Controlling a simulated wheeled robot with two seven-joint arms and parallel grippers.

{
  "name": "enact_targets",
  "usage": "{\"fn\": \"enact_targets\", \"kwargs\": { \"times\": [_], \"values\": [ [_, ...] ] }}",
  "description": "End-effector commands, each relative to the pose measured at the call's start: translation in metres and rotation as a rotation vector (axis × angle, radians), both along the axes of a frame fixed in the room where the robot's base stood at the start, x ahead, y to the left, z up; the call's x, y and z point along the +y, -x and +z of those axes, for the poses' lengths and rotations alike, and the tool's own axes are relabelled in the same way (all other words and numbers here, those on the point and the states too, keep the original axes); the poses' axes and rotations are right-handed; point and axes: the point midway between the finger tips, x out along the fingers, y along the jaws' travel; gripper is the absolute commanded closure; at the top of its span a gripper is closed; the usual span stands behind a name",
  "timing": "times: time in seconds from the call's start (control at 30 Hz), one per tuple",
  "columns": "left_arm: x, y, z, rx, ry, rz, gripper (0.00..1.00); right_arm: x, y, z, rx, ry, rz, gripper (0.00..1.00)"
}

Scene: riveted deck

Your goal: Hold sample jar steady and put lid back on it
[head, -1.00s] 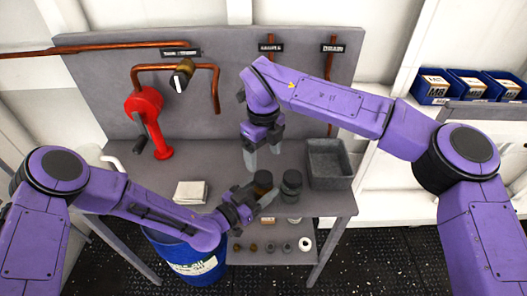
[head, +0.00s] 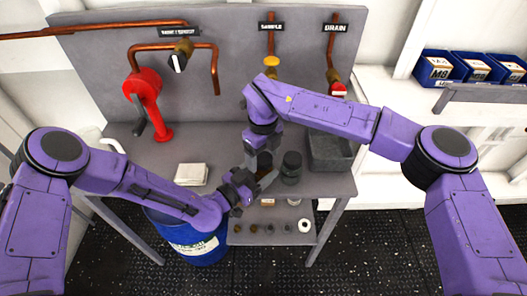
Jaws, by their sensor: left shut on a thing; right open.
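A dark brown sample jar (head: 265,160) stands near the front of the grey bench, partly hidden by both grippers. My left gripper (head: 257,182) is shut on this jar from the front left. My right gripper (head: 261,152) is open and points down just over the jar's top, its fingers apart. I cannot tell whether the fingers touch anything. A second, dark grey jar (head: 291,167) with a dark top stands just right of the brown one. I cannot make out a loose lid; it may be hidden by the grippers.
A grey open bin (head: 329,152) stands right of the jars. A folded white cloth (head: 191,174) lies to the left. A red hand pump (head: 147,105) and copper pipes with valves are at the back panel. A blue drum (head: 201,248) stands below the bench's front.

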Motion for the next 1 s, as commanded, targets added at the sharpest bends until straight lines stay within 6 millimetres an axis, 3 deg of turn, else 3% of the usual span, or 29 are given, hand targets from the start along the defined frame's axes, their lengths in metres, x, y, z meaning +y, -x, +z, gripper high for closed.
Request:
{"fn": "enact_targets", "kwargs": {
  "times": [0.03, 0.2, 0.23, 0.53, 0.57, 0.63, 0.67, 1.0],
  "values": [
    [0.0001, 0.0001, -0.0008, 0.001, -0.001, 0.0, 1.0, -0.0001, -0.0001, 0.0, 0.0, 0.0, 0.0, 0.22],
    [0.0001, 0.0001, -0.0007, 0.001, -0.001, 0.0, 1.0, 0.0, 0.0, 0.0002, 0.0, 0.0, 0.0, 0.77],
    [0.0001, 0.0001, -0.0007, 0.001, -0.001, 0.0, 1.0, 0.0, 0.0, 0.0002, 0.0, 0.0, 0.0, 0.83],
    [0.0001, 0.0001, -0.0007, 0.001, -0.001, 0.0, 1.0, 0.0001, 0.0001, 0.0003, 0.0, 0.0, -0.004, 0.84],
    [0.0001, 0.0001, -0.0007, 0.001, -0.001, 0.0, 1.0, 0.0001, 0.0001, 0.0003, 0.0, 0.0, -0.004, 0.44],
    [0.0002, 0.0002, -0.0007, 0.001, -0.001, 0.0, 1.0, 0.0001, 0.0001, 0.0003, 0.0, 0.0, -0.004, 0.21],
    [0.0002, 0.0002, -0.0007, 0.001, -0.001, 0.0, 1.0, 0.0001, 0.0001, 0.0003, 0.0, 0.0, -0.004, 0.17],
    [0.0002, 0.0002, -0.0005, 0.001, -0.001, 0.0, 1.0, 0.0002, -0.0002, 0.0055, -0.001, 0.0, -0.004, 0.17]
  ]
}}
